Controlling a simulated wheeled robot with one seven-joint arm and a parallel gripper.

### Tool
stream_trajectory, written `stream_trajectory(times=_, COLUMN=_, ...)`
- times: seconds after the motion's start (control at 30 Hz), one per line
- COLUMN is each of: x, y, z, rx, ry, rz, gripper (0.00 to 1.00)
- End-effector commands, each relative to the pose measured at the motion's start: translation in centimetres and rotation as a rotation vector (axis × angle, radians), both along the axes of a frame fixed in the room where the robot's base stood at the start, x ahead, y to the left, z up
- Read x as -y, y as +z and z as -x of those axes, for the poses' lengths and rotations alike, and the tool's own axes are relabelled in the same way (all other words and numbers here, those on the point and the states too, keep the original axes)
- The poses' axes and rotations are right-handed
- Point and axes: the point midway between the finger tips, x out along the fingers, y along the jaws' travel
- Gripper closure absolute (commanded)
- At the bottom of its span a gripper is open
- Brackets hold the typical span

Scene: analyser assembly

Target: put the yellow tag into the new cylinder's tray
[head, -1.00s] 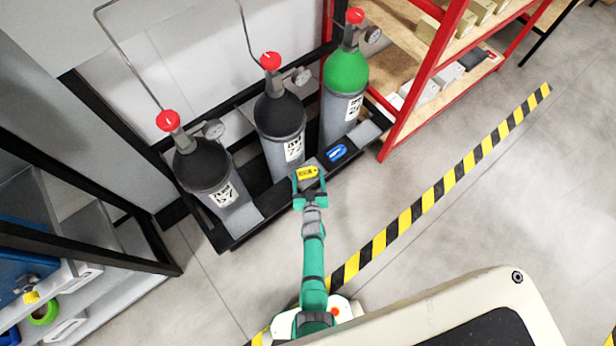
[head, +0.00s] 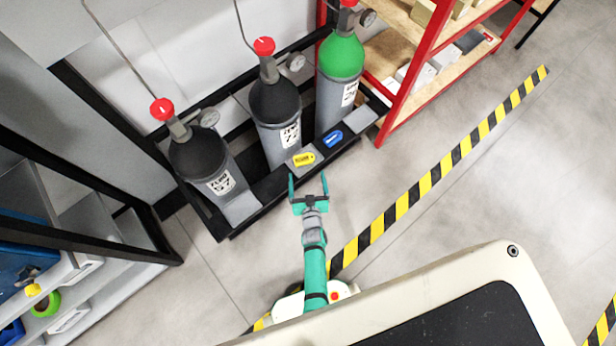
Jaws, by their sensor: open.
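The yellow tag (head: 304,159) lies on the small grey tray (head: 301,167) in front of the middle cylinder (head: 277,122), which has a black shoulder and a red cap. My gripper (head: 308,182) is open and empty, just in front of the rack edge and short of the tag, with a visible gap. A blue tag (head: 333,139) lies to the right, in front of the green-shouldered cylinder (head: 342,85). The left cylinder (head: 205,170) has a black shoulder; its grey tray (head: 241,207) looks bare.
The black rack (head: 280,197) holds the cylinders, with its low front edge facing me. A red-framed shelf (head: 411,84) stands to the right. A dark-framed shelf (head: 95,250) stands at the left. The floor by the striped tape (head: 440,170) is clear.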

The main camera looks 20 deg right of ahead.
Motion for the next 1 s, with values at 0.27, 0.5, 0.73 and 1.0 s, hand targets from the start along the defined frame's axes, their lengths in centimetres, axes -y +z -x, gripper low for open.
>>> stream_trajectory(times=0.27, x=-0.8, y=1.0, z=3.1, rx=0.0, ry=0.001, rz=0.0, gripper=0.13)
stream_trajectory(times=0.5, x=-1.0, y=1.2, z=3.8, rx=0.0, ry=0.001, rz=0.0, gripper=0.13)
stream_trajectory(times=0.73, x=-3.3, y=3.4, z=7.7, rx=0.004, ry=0.03, rz=0.009, gripper=0.13)
stream_trajectory(times=1.0, x=-7.9, y=11.0, z=15.9, rx=0.021, ry=0.097, rz=0.022, gripper=0.13)
